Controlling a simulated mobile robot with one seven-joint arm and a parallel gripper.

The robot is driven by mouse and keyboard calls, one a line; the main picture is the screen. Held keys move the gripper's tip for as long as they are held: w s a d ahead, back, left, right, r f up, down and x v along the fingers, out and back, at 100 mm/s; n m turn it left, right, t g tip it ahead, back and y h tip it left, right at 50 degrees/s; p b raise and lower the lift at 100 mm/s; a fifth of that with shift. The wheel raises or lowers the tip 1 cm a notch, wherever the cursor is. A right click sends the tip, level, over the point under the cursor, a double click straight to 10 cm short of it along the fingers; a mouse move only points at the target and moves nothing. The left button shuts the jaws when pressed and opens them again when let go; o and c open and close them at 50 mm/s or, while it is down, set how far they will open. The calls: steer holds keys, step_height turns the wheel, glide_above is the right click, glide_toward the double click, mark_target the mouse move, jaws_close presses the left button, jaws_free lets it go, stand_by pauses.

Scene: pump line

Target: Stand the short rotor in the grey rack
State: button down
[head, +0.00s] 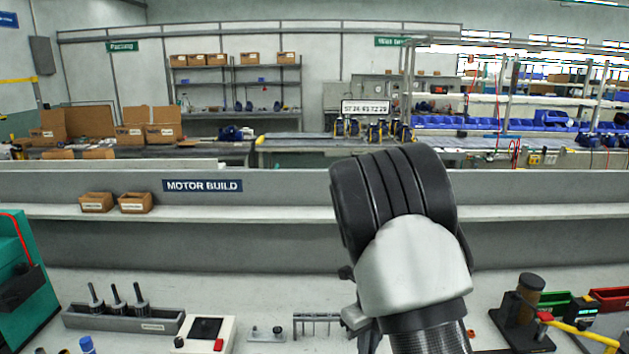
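A long grey rack (80,320) with a small label on its front stands at the left of the bench. Several dark parts that look like rotors stand in it, shafts up: a left one (95,298), a middle one (117,299) and a right one (140,299). I cannot tell whether one of them is the short rotor. My arm fills the middle of the head view. Part of what seems to be my gripper (358,322) shows at the arm's left edge, low over the bench. Its fingertips and anything between them are hidden.
A white box with a dark screen (205,332), a small plate with knobs (266,333) and a comb-like metal stand (316,320) line the front. A teal machine (25,285) is at far left. A black fixture with a brown cylinder (528,300) and coloured bins are at right.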

steer(key=shift+r, duration=0.15)
steer(key=shift+w+d+r+p, duration=0.1)
steer(key=shift+r+p, duration=0.85)
steer(key=shift+r, duration=0.1)
steer(key=shift+r+p, duration=1.3)
steer(key=shift+r, duration=0.2)
steer(key=shift+r, duration=2.1)
